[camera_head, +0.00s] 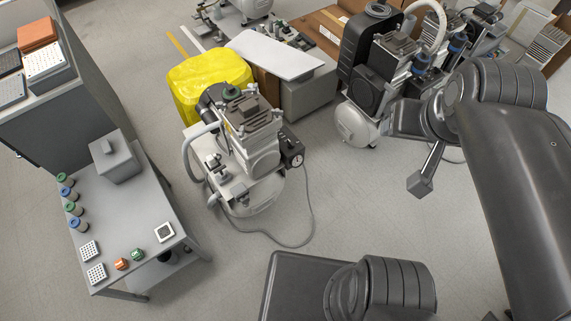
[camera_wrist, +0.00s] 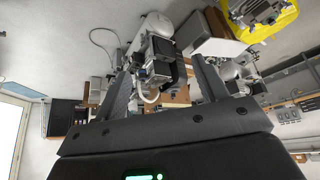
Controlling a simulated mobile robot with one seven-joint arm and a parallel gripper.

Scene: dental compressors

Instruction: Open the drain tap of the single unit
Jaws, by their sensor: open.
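The single unit (camera_head: 248,150) is a compressor with one grey motor head on a white tank, standing on the floor in the middle of the head view. A black box with a gauge sits on its right side. Its drain tap is too small or hidden to make out. A compressor beside a yellow cover, apparently the single unit (camera_wrist: 254,12), shows at the top right there.
A larger compressor (camera_head: 356,124) with a white hose stands at the upper right. A yellow cover (camera_head: 205,78) and a grey box (camera_head: 308,98) are behind the single unit. A side table (camera_head: 130,210) with bottles is to the left. Floor in front is clear, apart from a cable.

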